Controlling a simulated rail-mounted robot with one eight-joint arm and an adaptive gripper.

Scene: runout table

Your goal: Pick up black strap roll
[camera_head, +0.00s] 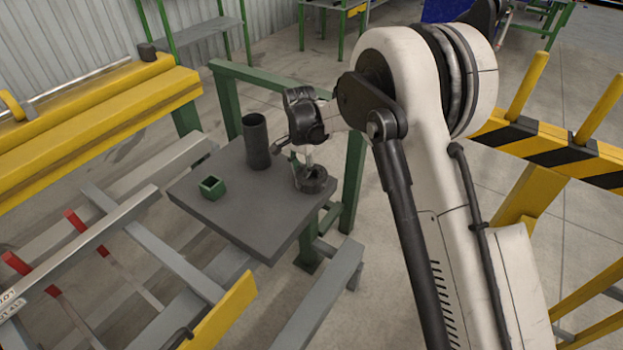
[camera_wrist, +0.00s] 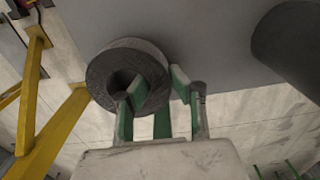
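The black strap roll (camera_head: 314,182) is a short dark ring lying flat near the right edge of the grey tabletop (camera_head: 250,215). In the wrist view the roll (camera_wrist: 103,83) shows its flat face and centre hole. My gripper (camera_head: 306,165) points down at it from above. In the wrist view its green-padded fingers (camera_wrist: 158,85) are apart. The left finger is over or in the hole; the right one is just outside the rim, with the ring's wall between them. Whether the pads press on the wall cannot be told.
A tall dark cylinder (camera_head: 256,143) stands on the tabletop left of my gripper. A small green square box (camera_head: 212,187) sits near the left edge. A yellow beam (camera_head: 100,105) and grey rails lie left of the table. Yellow-black barriers (camera_head: 545,140) stand right.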

